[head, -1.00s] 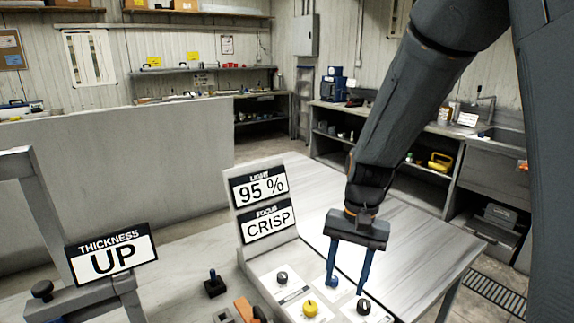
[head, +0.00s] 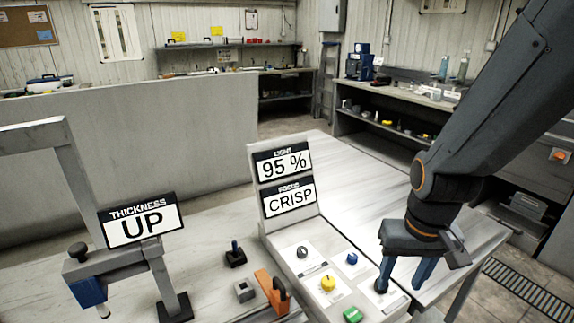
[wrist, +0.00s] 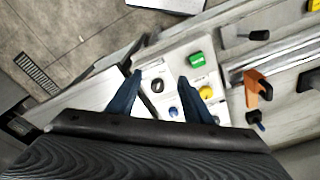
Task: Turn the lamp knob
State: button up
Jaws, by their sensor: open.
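The sloped control panel (head: 312,268) carries several knobs: a dark grey one (head: 302,252), a blue one (head: 352,258), a yellow one (head: 328,283) and a black one, which shows in the wrist view (wrist: 157,86). The knob labels are too small to read, so I cannot tell which is the lamp knob. A sign behind them reads LIGHT 95 % (head: 283,163); below it, one reads FOCUS CRISP (head: 289,199). My gripper (head: 400,287) is open and empty above the panel's right side. In the wrist view, the black knob lies between the fingers' lines, apparently untouched.
A green button (head: 353,314) is at the panel's front. Left of the panel are an orange-handled lever (head: 272,290), a small dark joystick (head: 235,254) and a stand with a THICKNESS UP sign (head: 142,225). The table behind the gripper is clear.

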dwell(0.3)
jog(key=n+g+b, duration=0.1)
jog(key=n+b, duration=0.1)
jog(key=n, duration=0.3)
send_over(329, 280)
jog(key=shift+s+d+f, duration=0.1)
jog(key=shift+d+f, duration=0.2)
jog(key=shift+f, duration=0.6)
jog(key=shift+a, duration=0.35)
jog(key=shift+f+p, duration=0.4)
jog(key=shift+f, duration=3.45)
